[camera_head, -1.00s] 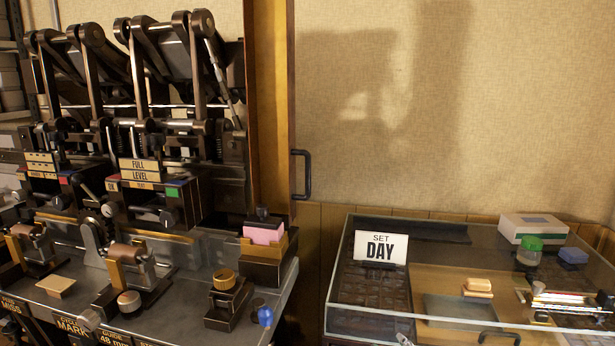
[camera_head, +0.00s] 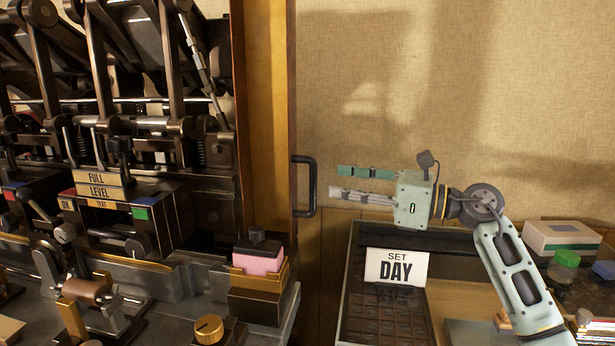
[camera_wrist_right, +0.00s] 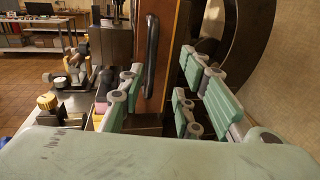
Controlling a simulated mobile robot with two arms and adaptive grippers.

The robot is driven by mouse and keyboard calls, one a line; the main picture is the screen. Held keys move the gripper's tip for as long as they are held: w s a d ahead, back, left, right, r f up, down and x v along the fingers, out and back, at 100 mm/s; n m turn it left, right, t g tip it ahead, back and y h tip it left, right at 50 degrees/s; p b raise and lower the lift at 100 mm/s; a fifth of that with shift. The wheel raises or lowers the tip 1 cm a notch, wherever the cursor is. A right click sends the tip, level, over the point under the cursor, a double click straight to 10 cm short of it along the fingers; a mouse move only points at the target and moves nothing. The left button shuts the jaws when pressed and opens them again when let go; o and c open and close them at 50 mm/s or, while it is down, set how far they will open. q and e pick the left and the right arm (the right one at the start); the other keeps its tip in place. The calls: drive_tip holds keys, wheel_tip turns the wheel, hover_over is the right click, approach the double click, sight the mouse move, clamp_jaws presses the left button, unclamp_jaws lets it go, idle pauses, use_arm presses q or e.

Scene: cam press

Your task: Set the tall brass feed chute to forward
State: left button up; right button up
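No part is labelled as the feed chute, and I cannot tell for certain which one it is. A tall brass-coloured upright (camera_head: 262,60) stands beside the press, with a black bar handle (camera_head: 312,187) on its right side. A low brass holder (camera_head: 275,277) with a pink block (camera_head: 258,262) sits at the press's right end. My right gripper (camera_head: 335,181) is open and empty, pointing left, its fingertips just right of the handle. In the right wrist view the handle (camera_wrist_right: 151,55) appears between the spread fingers (camera_wrist_right: 160,88). My left gripper is not in view.
The dark press (camera_head: 120,170) fills the left, with levers, FULL and LEVEL plates and a brass knob (camera_head: 208,329). A glass-topped case (camera_head: 343,285) with a SET DAY card (camera_head: 396,267) stands below my right arm. The wall behind is clear.

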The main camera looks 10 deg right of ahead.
sight(315, 181)
drive_tip(key=a, duration=0.1)
drive_tip(key=a+r+p, duration=0.1)
drive_tip(key=a, duration=0.1)
drive_tip(key=w+a+p, duration=0.1)
drive_tip(key=shift+a+r, duration=0.15)
drive_tip(key=shift+a, duration=0.1)
drive_tip(key=shift+w+a+f+p, duration=0.25)
drive_tip(key=shift+w+a+p, duration=0.15)
drive_tip(key=shift+w+a, duration=0.45)
drive_tip(key=shift+a, duration=0.15)
drive_tip(key=shift+w+f, duration=0.1)
drive_tip(key=c, duration=0.3)
clamp_jaws()
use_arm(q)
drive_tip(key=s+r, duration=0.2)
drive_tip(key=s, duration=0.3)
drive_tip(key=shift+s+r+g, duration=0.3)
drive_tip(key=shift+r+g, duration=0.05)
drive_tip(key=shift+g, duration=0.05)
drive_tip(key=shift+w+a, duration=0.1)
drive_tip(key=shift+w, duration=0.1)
